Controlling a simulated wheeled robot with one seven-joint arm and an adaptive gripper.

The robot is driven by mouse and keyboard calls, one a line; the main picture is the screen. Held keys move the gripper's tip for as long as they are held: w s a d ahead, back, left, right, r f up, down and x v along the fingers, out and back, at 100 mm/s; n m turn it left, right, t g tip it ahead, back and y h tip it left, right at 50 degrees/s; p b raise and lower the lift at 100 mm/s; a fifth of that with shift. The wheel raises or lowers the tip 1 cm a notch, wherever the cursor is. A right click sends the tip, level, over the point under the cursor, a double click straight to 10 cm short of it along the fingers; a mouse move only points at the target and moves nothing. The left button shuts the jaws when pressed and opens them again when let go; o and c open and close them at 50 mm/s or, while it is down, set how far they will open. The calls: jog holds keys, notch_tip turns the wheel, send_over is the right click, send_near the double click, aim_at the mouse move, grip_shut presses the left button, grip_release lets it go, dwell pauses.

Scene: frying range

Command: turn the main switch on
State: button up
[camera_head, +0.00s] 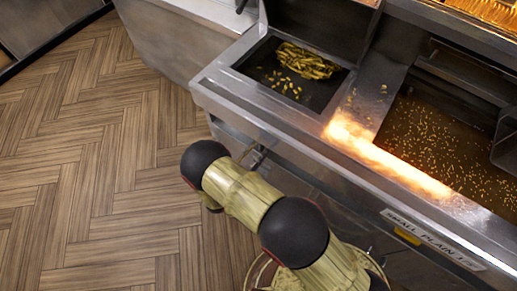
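No main switch can be made out in the head view. The frying range (300,150) fills the right side, and its front face is partly hidden behind my arm. My arm, with tan links and black round joints, reaches up from the bottom along the front of the range. I cannot make out my gripper's fingers; the far end of the arm is hidden behind its own links. A small metal part (258,155) shows at the range front beside the arm, too small to identify.
A shallow dark tray (262,62) holds fries. A wide vat (440,140) with floating crumbs lies to the right, beside a brightly glowing strip (385,160). A label reading "SMALL PLAIN" (432,238) is on the front edge. Open wooden floor (90,160) lies left.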

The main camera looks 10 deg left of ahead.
jog(key=v, duration=1.1)
jog(key=shift+s+a, duration=0.15)
jog(key=shift+s, duration=0.15)
jog(key=shift+f, duration=0.15)
